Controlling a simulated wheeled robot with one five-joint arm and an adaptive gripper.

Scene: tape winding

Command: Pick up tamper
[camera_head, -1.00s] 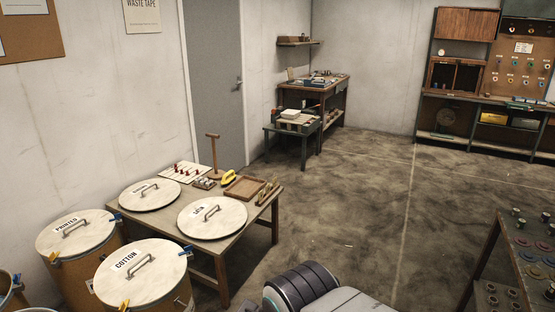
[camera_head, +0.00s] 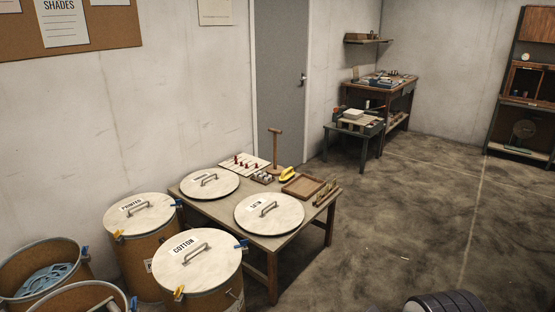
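The tamper appears to be the upright wooden tool with a T-shaped handle (camera_head: 275,150). It stands at the back edge of the low wooden table (camera_head: 262,246), close to the wall and the grey door. Its foot is partly hidden behind the small items in front of it. My gripper is not in view. Only a dark ribbed part of my own body shows at the bottom right edge.
The table also holds a lid marked satin (camera_head: 268,214), another round lid (camera_head: 209,183), a yellow-handled item (camera_head: 287,174) and a shallow wooden tray (camera_head: 302,187). Lidded drums (camera_head: 197,267) and open drums (camera_head: 40,268) stand left. The floor right of the table is clear.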

